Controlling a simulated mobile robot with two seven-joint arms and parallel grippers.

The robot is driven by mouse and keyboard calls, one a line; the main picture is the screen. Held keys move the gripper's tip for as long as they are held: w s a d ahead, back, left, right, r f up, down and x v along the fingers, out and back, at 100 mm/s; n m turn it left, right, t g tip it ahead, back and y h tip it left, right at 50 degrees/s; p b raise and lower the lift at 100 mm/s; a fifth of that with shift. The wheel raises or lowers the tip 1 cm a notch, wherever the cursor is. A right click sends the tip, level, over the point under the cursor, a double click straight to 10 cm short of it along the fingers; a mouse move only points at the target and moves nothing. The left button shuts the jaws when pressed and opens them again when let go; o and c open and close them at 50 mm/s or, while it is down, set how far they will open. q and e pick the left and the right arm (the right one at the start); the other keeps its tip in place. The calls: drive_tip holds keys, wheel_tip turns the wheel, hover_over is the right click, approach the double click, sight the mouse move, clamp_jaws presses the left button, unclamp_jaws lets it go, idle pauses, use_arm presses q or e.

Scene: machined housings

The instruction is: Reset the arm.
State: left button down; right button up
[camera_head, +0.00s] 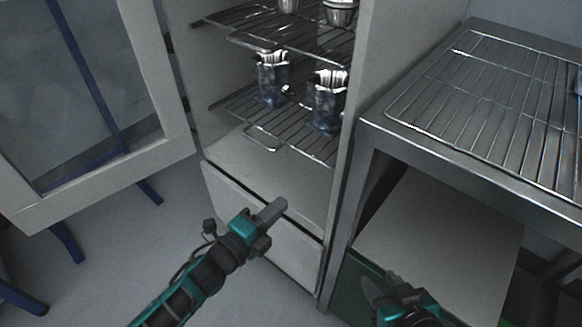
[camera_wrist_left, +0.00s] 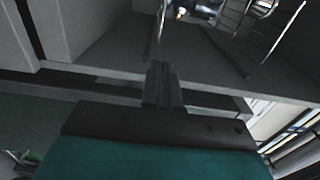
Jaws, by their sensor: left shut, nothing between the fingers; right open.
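My left gripper (camera_head: 272,212) is shut and empty. In the head view it is in front of the cabinet's lower front panel, below the wire shelves. In the left wrist view its fingers (camera_wrist_left: 162,84) are together, with the cabinet floor and shelf wires beyond them. My right gripper (camera_head: 382,287) is open and empty at the bottom of the head view, in front of the metal table's lower part. Most of the right arm is outside the view.
The open cabinet (camera_head: 343,200) holds metal housings (camera_head: 327,100) on its wire shelves (camera_head: 240,108). Its glazed door (camera_head: 165,150) stands open at the left. A metal table (camera_head: 375,135) with a wire rack (camera_head: 480,90) stands close on the right.

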use_arm(q)
drive_tip(key=s+a+f+n+g+y, duration=0.2)
drive_tip(key=s+a+n+y, duration=0.3)
drive_tip(key=n, duration=0.6)
drive_tip(key=s+a+f+n+g+y, duration=0.1)
drive_tip(key=s+a+n+y, duration=0.15)
drive_tip(key=s+n, duration=0.65)
drive_tip(key=a+r+n+p, duration=0.1)
drive_tip(key=a+r+p, duration=0.1)
drive_tip(key=r+p, duration=0.3)
drive_tip(key=s+a+r+n+y+p, duration=0.1)
drive_tip(key=r+p, duration=0.4)
drive_tip(key=p, duration=0.5)
drive_tip(key=shift+s+a+r+n+g, duration=0.3)
drive_tip(key=shift+a+g, duration=0.1)
drive_tip(key=shift+a, duration=0.1)
use_arm(e)
drive_tip(key=s+d+r, duration=0.1)
drive_tip(key=d+r, duration=0.2)
drive_tip(key=r, duration=0.7)
drive_tip(key=shift+s+r+h, duration=0.3)
drive_tip(key=shift+r+h, duration=0.1)
